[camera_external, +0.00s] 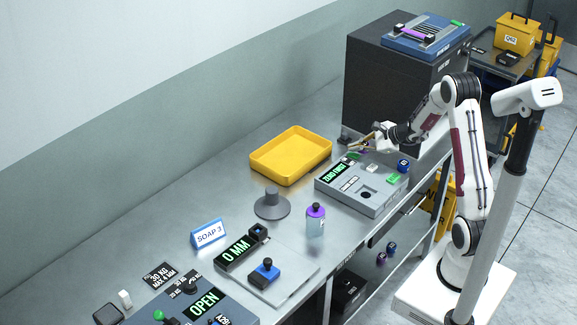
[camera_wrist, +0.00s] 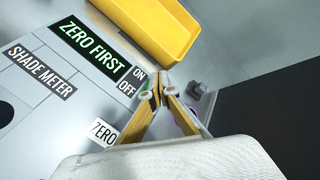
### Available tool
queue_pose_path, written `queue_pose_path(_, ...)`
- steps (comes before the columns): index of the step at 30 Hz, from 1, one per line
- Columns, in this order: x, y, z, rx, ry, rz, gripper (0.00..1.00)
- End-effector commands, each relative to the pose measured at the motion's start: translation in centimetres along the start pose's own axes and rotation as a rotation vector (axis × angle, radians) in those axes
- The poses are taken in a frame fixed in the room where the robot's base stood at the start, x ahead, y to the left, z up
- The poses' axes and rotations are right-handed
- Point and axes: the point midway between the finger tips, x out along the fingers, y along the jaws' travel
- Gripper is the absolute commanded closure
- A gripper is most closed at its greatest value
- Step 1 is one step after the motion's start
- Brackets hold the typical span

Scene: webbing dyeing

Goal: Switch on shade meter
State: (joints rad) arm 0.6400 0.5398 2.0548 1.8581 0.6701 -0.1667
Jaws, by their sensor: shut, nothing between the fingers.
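The shade meter (camera_external: 345,197) is a grey box at the far end of the bench. Its lit display (camera_external: 336,173) reads ZERO FIRST in green. In the wrist view, the shade meter (camera_wrist: 45,112) shows its SHADE METER label, the lit display (camera_wrist: 90,50), an ON/OFF label (camera_wrist: 131,81) and a ZERO label (camera_wrist: 103,132). My gripper (camera_external: 354,148) is over the meter's back edge. In the wrist view, my gripper (camera_wrist: 157,90) is shut and empty, its tips by the ON/OFF label. The fingers hide whatever switch is there; contact cannot be told.
A yellow tray (camera_external: 291,173) lies beside the meter. A dark cabinet (camera_external: 375,85) stands behind it. A purple-capped bottle (camera_external: 316,224) and a grey round stand (camera_external: 271,209) are nearer the front.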

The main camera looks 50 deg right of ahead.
Motion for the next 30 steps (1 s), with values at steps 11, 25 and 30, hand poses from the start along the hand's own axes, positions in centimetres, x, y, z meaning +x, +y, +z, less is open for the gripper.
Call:
queue_pose_path(11,-0.2,-0.1,0.1,0.001,0.001,0.000,1.00)
queue_pose_path(25,-1.4,-1.1,1.0,-0.001,0.000,-0.001,1.00)
queue_pose_path(30,-2.2,-1.6,1.6,0.000,0.001,-0.001,1.00)
